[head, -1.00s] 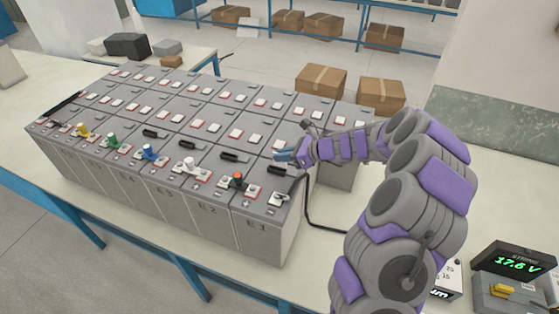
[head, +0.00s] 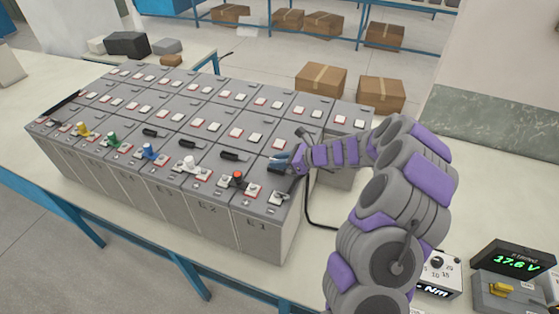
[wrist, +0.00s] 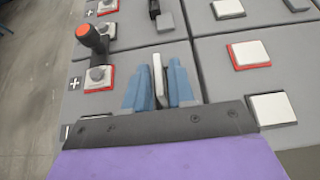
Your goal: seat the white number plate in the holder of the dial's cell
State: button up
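My gripper (head: 280,162) is over the near right end of the battery block, above the cell marked E1 (head: 257,224). In the wrist view its blue fingers (wrist: 159,88) are shut on the thin white number plate (wrist: 158,76), seen nearly edge-on. Black holders lie on the cell tops, one on the neighbouring cell (head: 235,156). The holder nearest my gripper is partly hidden by the fingers. The dial (head: 437,262) is on a white box at the right; I cannot read its setting.
A red-capped terminal (head: 238,177) stands close left of my gripper and shows in the wrist view (wrist: 88,34). Several coloured caps line the front row. A black cable (head: 310,212) runs down the block's right end. A meter (head: 515,262) reads 17.6 V.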

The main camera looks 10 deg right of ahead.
jog(key=shift+o, duration=1.1)
jog(key=shift+r, duration=0.15)
jog(key=v, duration=1.2)
jog(key=s+a+r+n+g+h, duration=0.1)
jog(key=s+a+r+n+g, duration=0.3)
jog(key=s+a+n, duration=0.4)
jog(key=s+a+r+n+g+h, duration=0.1)
jog(key=s+a+r+n+g, duration=0.25)
jog(key=s+a+n, duration=0.45)
jog(key=s+d+n+h, duration=0.3)
jog(key=s+n+h, duration=0.1)
jog(key=s, duration=0.8)
jog(key=s+d+n+g+h, duration=0.1)
jog(key=s+d+n+h, duration=0.2)
jog(key=s, duration=0.9)
jog(key=shift+s+d+r+n+h, duration=0.2)
jog(key=shift+s+n+h, duration=0.15)
jog(key=shift+n+h, duration=0.4)
